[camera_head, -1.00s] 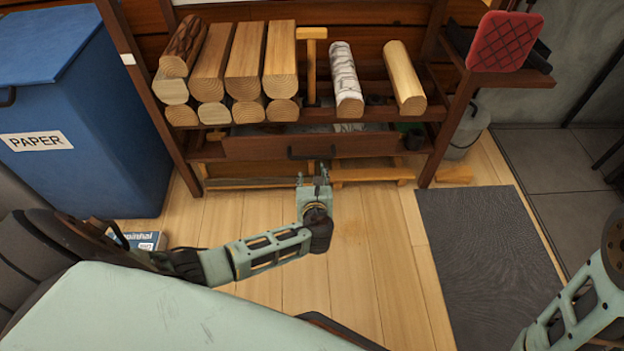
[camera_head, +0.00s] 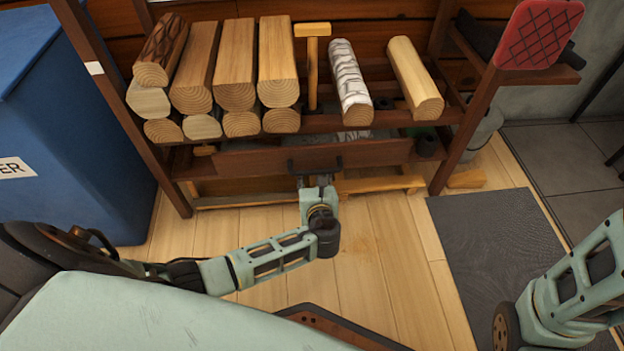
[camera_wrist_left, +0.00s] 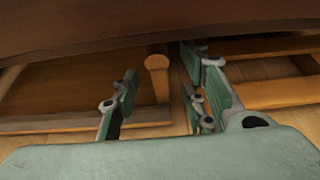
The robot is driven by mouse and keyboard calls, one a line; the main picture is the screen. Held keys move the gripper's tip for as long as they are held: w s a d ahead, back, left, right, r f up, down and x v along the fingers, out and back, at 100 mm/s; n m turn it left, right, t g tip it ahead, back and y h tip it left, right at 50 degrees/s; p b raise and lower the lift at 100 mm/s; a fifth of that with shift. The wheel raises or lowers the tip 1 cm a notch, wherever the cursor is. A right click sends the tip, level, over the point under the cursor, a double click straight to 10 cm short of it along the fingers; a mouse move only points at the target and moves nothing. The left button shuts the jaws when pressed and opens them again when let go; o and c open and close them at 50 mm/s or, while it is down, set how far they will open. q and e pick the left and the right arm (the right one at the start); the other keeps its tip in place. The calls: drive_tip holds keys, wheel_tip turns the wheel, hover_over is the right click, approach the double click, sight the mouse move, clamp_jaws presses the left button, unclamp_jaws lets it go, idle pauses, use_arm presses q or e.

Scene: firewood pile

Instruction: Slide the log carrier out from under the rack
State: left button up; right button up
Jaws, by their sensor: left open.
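The low wooden log carrier (camera_head: 240,201) lies on the floor under the rack (camera_head: 400,153), mostly hidden by the rack's lower board. In the left wrist view, a light wooden panel and rail (camera_wrist_left: 75,122) show at left, with a round-ended wooden bar (camera_wrist_left: 158,75) beside them. I cannot tell for sure that this bar belongs to the carrier. My left gripper (camera_head: 316,181) is open at the rack's lower front edge; in the wrist view its fingers (camera_wrist_left: 160,72) stand on either side of the bar, with gaps visible. My right arm shows at right, its gripper out of view.
A blue paper bin (camera_head: 70,130) stands left, a grey mat (camera_head: 490,260) lies right.

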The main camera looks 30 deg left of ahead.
use_arm(q)
drive_tip(key=shift+c, duration=0.2)
clamp_jaws()
idle(0.5)
